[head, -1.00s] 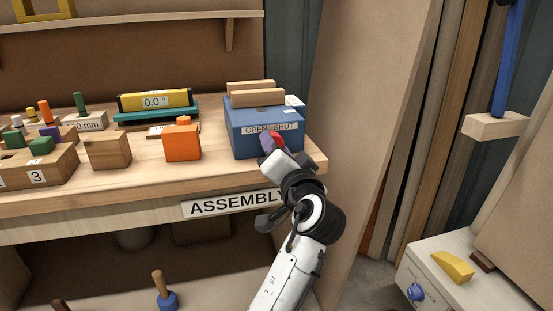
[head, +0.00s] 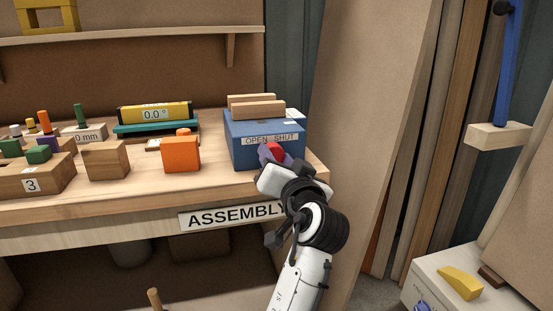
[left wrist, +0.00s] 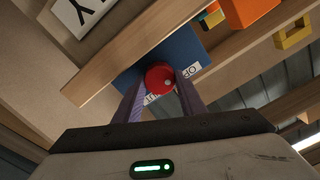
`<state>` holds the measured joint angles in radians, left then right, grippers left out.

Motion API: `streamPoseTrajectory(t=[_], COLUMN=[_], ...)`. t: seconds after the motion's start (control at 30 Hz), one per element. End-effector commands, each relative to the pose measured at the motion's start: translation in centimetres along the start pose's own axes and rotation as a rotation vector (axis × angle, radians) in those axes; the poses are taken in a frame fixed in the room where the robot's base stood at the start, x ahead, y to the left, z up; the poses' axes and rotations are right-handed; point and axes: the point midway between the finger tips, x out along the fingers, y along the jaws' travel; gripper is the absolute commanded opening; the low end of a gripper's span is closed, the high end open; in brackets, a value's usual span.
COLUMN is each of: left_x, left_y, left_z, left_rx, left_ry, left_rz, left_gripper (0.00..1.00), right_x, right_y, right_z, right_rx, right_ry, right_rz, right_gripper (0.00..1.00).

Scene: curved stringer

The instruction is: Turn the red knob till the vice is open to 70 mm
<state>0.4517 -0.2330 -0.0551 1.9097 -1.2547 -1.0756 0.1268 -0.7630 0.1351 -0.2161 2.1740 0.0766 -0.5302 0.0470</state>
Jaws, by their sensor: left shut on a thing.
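The vice is a blue block (head: 240,152) at the right end of the bench, labelled OPEN and SHUT on its front. Two wooden jaws, the rear one (head: 252,98) and the front one (head: 259,109), lie across its top with a narrow gap between them. The red knob (head: 276,151) is on its front face. My left gripper (head: 275,157) is shut on the knob, with a purple finger on each side. The left wrist view shows the red knob (left wrist: 158,77) between the fingers. My right gripper is not in view.
An orange block (head: 181,154) and a wooden block (head: 106,161) stand left of the vice. A yellow gauge reading 0.0° (head: 155,113) sits behind them. A tall board (head: 365,130) rises at the right of the bench.

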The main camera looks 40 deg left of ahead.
Motion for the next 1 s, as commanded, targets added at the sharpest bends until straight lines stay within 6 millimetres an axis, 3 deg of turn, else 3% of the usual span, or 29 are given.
streamPoseTrajectory(t=[0.03, 0.07, 0.17, 0.57, 0.8, 1.0], left_x=[0.0, 0.0, 0.0, 0.0, 0.0, 0.0], left_y=[0.1, 0.1, 0.1, -0.4, -2.6, -4.2], left_z=[0.1, 0.1, 0.1, -0.8, -4.8, -7.6], left_rx=[0.001, 0.001, 0.001, -0.001, -0.003, -0.002], left_ry=[-0.005, -0.005, -0.003, 0.0, -0.001, -0.001], left_rz=[0.002, 0.002, 0.002, 0.0, 0.001, 0.001], left_gripper=[0.14, 0.38, 0.55, 0.55, 0.55, 0.55], right_x=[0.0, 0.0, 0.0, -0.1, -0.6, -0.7], right_y=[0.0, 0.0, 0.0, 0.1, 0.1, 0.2], right_z=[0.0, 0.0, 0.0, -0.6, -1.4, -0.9], right_rx=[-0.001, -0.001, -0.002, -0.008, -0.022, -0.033], right_ry=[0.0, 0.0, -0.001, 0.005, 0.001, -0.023], right_rz=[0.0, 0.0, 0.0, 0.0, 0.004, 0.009], right_gripper=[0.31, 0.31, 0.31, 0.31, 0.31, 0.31])
